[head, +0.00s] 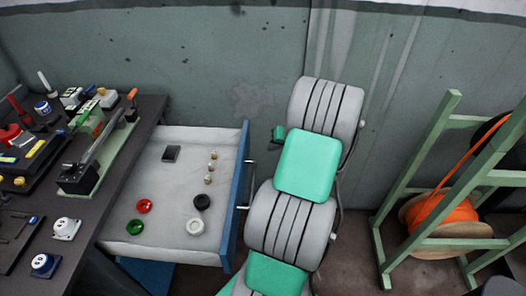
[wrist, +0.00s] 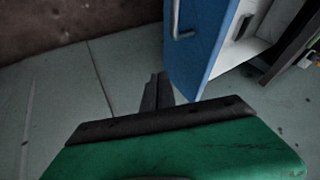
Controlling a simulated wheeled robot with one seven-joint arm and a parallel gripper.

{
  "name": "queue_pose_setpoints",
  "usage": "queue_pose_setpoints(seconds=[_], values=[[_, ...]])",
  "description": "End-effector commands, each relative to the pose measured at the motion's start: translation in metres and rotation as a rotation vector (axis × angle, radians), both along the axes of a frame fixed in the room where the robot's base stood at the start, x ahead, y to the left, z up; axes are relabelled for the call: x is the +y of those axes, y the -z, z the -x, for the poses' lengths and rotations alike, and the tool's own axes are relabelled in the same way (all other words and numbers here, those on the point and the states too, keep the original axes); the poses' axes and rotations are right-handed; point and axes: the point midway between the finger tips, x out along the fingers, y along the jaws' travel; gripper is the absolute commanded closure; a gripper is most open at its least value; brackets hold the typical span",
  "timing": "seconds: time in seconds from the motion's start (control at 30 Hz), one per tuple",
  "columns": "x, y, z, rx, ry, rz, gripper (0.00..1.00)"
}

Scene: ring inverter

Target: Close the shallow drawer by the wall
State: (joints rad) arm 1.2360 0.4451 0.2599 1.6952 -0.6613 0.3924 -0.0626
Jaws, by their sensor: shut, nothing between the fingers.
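The shallow drawer (head: 170,190) is pulled out from under the dark workbench, near the wall. It has a pale inside and a blue front (head: 237,195) with a metal handle (head: 249,185). In the wrist view the blue front (wrist: 205,45) stands to the right of my gripper (wrist: 156,90), with the handle (wrist: 178,25) further up. My gripper is shut and empty, on the outer side of the front. I cannot tell whether the fingertips touch it.
The drawer holds a red ring (head: 144,206), a green ring (head: 135,227), a white ring (head: 195,227) and other small parts. The workbench (head: 148,110) at left carries tools. A green rack (head: 402,190) with an orange cable spool (head: 440,215) stands at right. The wall (head: 200,60) is close behind.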

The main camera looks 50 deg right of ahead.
Motion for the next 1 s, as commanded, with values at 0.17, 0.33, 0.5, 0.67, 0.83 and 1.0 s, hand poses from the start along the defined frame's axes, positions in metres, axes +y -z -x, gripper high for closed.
queue_pose_setpoints(seconds=[0.17,0.33,0.5,0.67,0.83,1.0], values=[[0.002,0.030,-0.022,0.004,-0.003,-0.005,1.00],[0.002,0.060,-0.045,0.006,-0.003,-0.005,1.00],[0.014,0.066,-0.069,0.004,-0.005,0.000,1.00],[0.023,0.068,-0.081,0.004,-0.002,0.000,1.00],[0.025,0.069,-0.083,0.005,0.000,-0.001,1.00],[0.025,0.068,-0.083,0.004,-0.001,-0.001,1.00]])
